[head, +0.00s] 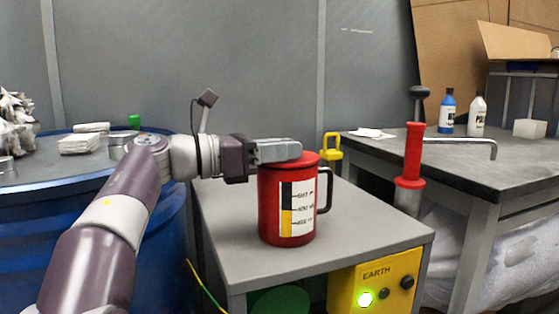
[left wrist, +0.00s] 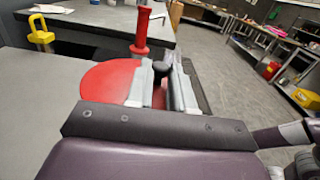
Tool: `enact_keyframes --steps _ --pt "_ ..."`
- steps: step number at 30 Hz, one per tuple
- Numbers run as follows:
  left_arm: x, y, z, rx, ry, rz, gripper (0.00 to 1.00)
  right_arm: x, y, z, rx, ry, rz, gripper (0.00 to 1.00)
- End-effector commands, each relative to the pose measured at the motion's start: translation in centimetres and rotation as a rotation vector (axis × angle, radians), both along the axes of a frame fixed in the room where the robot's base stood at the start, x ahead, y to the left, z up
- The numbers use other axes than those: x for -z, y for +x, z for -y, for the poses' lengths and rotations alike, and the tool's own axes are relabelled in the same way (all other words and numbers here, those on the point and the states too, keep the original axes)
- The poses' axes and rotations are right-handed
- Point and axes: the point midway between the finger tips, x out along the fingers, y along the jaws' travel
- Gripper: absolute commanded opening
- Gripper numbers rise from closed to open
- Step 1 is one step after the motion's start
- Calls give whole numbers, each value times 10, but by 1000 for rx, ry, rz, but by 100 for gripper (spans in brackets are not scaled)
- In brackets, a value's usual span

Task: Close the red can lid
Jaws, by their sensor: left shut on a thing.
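The red can (head: 268,207) stands upright on the small grey table, with a black handle (head: 327,188) on its right and a striped level label facing me. Its red lid (head: 308,157) lies about flat across the top in the head view, partly hidden by my gripper. The lid also shows as a red disc in the left wrist view (left wrist: 104,84). My left gripper (head: 292,150) reaches level over the lid from the left. My right gripper is out of view.
A red-handled pump (head: 413,150) stands behind and right of the can. A yellow hook-shaped piece (head: 332,147) is just behind it. A yellow EARTH box (head: 375,283) is under the table's front. A workbench with bottles (head: 447,112) is at right, a blue drum (head: 55,215) at left.

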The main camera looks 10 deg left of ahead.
Motion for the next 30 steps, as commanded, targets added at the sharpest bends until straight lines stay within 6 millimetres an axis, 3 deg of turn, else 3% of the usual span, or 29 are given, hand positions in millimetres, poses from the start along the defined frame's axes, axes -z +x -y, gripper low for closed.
enact_keyframes --steps 4,19,20,21,22,30 --pt "4 -1 1 0 17 27 0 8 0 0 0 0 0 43" --pt "4 -1 1 0 27 38 0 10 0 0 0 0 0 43" --pt "4 -1 1 0 27 38 28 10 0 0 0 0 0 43" --pt "4 -1 1 0 27 38 41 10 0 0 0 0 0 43" --pt "4 -1 1 0 27 38 48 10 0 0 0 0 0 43" --pt "4 -1 0 0 26 39 48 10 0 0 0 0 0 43"
